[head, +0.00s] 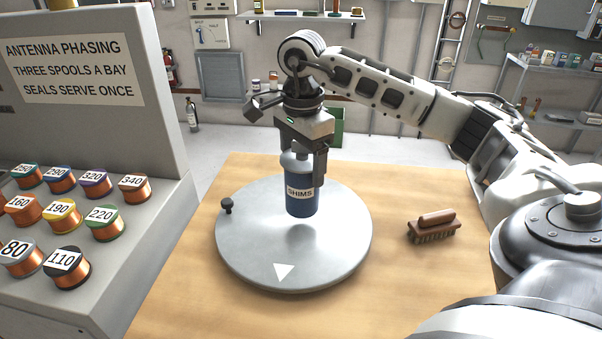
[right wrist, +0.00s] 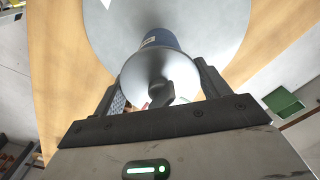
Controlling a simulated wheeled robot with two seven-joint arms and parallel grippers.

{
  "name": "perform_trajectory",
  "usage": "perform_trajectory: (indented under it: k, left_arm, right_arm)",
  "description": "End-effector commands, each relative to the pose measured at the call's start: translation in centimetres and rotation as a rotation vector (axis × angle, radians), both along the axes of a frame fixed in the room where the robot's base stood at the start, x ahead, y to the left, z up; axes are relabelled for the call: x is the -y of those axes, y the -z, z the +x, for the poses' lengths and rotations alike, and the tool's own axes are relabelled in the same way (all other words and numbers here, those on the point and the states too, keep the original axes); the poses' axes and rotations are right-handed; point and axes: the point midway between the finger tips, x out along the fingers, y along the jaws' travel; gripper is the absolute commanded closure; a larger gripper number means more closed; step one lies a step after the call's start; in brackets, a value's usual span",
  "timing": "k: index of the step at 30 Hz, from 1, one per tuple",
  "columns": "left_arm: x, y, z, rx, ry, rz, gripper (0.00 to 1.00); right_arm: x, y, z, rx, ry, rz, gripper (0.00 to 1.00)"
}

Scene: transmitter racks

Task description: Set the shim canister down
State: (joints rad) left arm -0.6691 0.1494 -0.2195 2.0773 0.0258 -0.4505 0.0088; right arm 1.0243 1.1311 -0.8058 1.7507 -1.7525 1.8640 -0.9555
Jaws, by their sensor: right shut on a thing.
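The shim canister (head: 301,196) is blue with a grey lid and a label reading SHIMS. My right gripper (head: 303,158) comes down from above and is shut on its lid end. The canister is upright over the round grey turntable (head: 245,247), with a shadow below it; it looks slightly above the surface. In the right wrist view the canister's pale lid (right wrist: 160,75) sits between the two fingers (right wrist: 160,90), with the blue body beyond it. My left gripper is not in view.
A grey console with several numbered copper spools (head: 61,216) stands at the left.

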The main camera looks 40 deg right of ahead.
Motion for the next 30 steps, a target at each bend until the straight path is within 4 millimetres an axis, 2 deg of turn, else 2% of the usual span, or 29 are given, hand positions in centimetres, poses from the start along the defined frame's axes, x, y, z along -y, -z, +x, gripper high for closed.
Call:
perform_trajectory:
  k: [2, 7, 21, 22, 23, 24, 30]
  left_arm:
    - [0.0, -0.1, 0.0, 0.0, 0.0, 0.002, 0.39]
    - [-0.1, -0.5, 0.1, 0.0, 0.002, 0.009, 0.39]
    - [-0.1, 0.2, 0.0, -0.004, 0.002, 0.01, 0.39]
    - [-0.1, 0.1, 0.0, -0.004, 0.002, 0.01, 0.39]
    - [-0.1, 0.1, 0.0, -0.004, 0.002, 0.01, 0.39]
    - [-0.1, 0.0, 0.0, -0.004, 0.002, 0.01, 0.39]
    - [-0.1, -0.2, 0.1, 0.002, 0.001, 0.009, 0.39]
  right_arm:
    - [0.2, 0.9, 0.7, -0.001, 0.002, 0.001, 0.77]
    - [0.2, 3.2, 0.4, -0.002, 0.0, -0.001, 0.77]
    - [0.2, 4.2, 0.5, 0.002, 0.001, 0.0, 0.77]
    - [0.2, 4.1, 0.5, 0.0, 0.0, 0.0, 0.17]
    - [0.2, 4.1, 0.5, 0.0, 0.0, 0.0, 0.08]
    - [0.2, 4.1, 0.5, 0.0, 0.0, 0.0, 0.03]
    - [0.2, 4.0, 0.5, 0.0, 0.0, 0.0, 0.03]
